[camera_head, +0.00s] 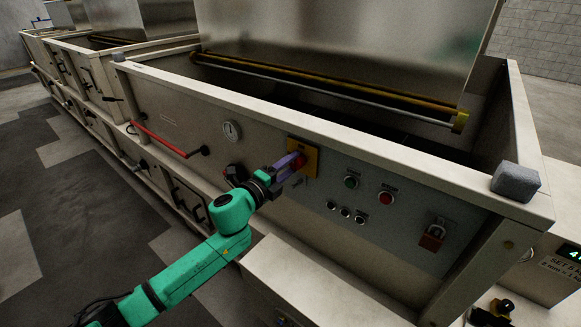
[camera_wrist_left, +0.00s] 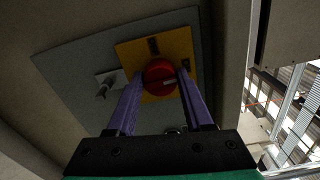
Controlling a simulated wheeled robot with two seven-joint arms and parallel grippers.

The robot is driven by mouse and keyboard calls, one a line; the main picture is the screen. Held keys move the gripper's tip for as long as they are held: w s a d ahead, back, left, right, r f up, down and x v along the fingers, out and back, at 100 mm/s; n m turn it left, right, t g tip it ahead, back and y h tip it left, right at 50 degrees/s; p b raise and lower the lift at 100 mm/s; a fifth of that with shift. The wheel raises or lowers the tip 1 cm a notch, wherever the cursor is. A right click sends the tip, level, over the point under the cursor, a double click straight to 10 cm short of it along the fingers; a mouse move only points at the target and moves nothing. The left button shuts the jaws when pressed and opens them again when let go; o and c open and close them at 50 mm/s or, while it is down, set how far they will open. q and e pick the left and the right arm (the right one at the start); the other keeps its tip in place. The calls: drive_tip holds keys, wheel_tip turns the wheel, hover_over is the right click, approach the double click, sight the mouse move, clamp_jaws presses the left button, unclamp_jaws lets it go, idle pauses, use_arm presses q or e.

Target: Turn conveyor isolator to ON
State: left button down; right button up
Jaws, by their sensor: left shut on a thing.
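The conveyor isolator is a red rotary knob (camera_wrist_left: 157,78) on a yellow plate (camera_wrist_left: 128,56), fixed to a grey panel. In the head view, the yellow plate (camera_head: 311,154) shows near the middle of the hopper front, and the knob is mostly hidden by my fingers. My left gripper (camera_head: 296,162) has purple fingers, shut on the red knob from both sides, as the left wrist view (camera_wrist_left: 160,74) also shows. A pale mark shows on the knob's face. My right gripper is not in view.
Right of the isolator are a green button (camera_head: 351,182), a red button (camera_head: 386,198), several small buttons and a red padlock-like device (camera_head: 432,237). A gauge (camera_head: 232,131) and red handle bar (camera_head: 165,140) are to the left. A pale box ledge (camera_head: 310,285) juts out below.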

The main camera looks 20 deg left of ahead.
use_arm(q)
drive_tip(key=shift+f+m, duration=0.15)
drive_tip(key=shift+m, duration=0.25)
drive_tip(key=shift+c, duration=1.5)
unclamp_jaws()
drive_tip(key=shift+s, duration=0.1)
drive_tip(key=shift+s+a, duration=0.15)
drive_tip(key=shift+s, duration=0.15)
drive_tip(key=b+v, duration=0.4)
drive_tip(key=v, duration=1)
